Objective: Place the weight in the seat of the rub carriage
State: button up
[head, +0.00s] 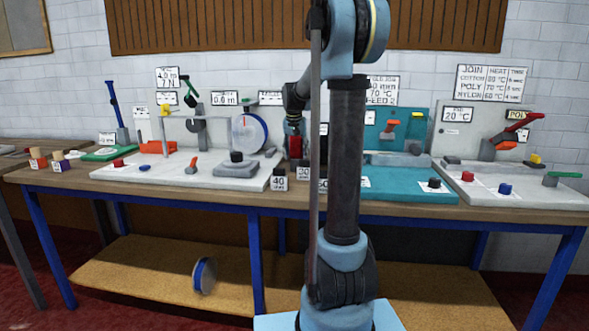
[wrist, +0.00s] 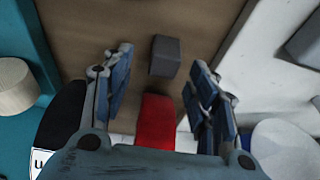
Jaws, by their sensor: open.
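My gripper (head: 296,150) points down over the gap between the white and teal stations in the head view. In the wrist view, its two fingers (wrist: 155,95) are apart, with no contact on a thing visible. A red block (wrist: 157,120) shows between and below the fingers; it looks dark red in the head view (head: 295,146). A dark grey block (wrist: 165,57) stands on bare wood beyond the fingertips. Small dark blocks with white number labels, one reading 40 (head: 279,180), stand near the table's front. I cannot tell which part is the rub carriage or its seat.
The white station (head: 130,172) with a round dial (head: 249,133) is at left. The teal station (head: 400,187) is right of my arm, and a grey station (head: 530,190) with red and blue knobs is further right. A wheel-like spool (head: 204,276) is at the lower shelf.

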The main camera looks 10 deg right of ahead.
aim_at(295, 160)
jog(key=shift+w+x, duration=0.2)
jog(key=shift+x, duration=2.05)
jog(key=shift+a, duration=0.25)
grip_shut()
